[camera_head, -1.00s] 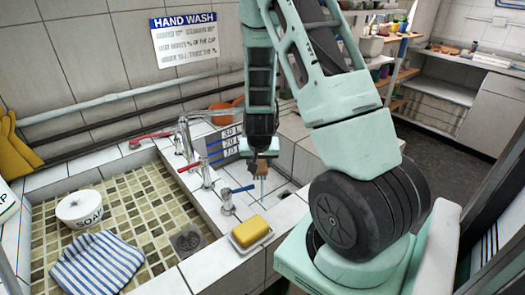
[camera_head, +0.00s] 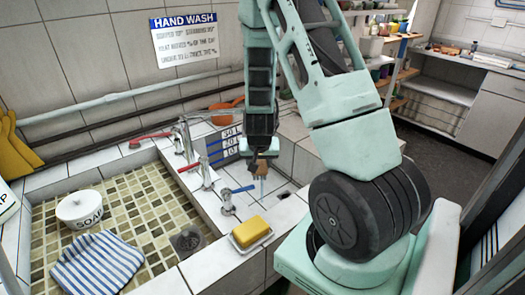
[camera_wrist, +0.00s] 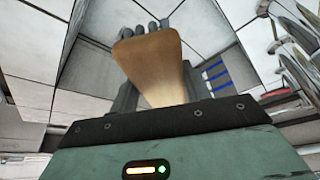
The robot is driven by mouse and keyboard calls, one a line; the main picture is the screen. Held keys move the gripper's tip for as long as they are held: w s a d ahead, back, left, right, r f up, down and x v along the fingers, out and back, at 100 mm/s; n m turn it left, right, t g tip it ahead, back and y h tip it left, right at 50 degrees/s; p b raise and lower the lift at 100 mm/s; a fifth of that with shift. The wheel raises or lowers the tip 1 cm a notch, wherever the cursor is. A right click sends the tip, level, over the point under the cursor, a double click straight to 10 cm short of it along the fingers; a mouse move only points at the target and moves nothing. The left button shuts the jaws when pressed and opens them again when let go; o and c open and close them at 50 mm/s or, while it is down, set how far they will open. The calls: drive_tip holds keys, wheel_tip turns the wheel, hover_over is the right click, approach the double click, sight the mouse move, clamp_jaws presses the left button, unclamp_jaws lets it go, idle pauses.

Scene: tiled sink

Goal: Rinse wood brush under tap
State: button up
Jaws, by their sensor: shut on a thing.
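My gripper (camera_head: 261,163) is shut on the wood brush (camera_wrist: 152,60), a tan wooden piece that fills the space between the fingers in the wrist view. In the head view the brush is only a small brown patch, and I cannot make out its bristles. The tap (camera_head: 186,145) is chrome with red and blue levers and stands at the right edge of the tiled sink (camera_head: 130,205). A second small chrome fitting with a blue lever (camera_head: 229,201) stands nearer me, left of the gripper.
A yellow soap block (camera_head: 251,231) lies on a white dish near the counter's front edge. The sink holds a white soap bowl (camera_head: 80,208), a striped cloth (camera_head: 98,263) and a dark drain (camera_head: 188,241).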

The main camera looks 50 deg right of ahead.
drive_tip(key=shift+a+r, duration=0.1)
drive_tip(key=shift+s+a+r+p, duration=0.3)
drive_tip(key=shift+a+r+p, duration=0.2)
drive_tip(key=shift+r, duration=0.05)
drive_tip(key=shift+s+a+r+p, duration=0.55)
drive_tip(key=shift+a+r, duration=0.15)
drive_tip(key=shift+a, duration=0.1)
drive_tip(key=shift+s+a+r+p, duration=0.4)
drive_tip(key=shift+a+r+p, duration=0.15)
drive_tip(key=shift+a+r, duration=0.2)
drive_tip(key=shift+f, duration=0.1)
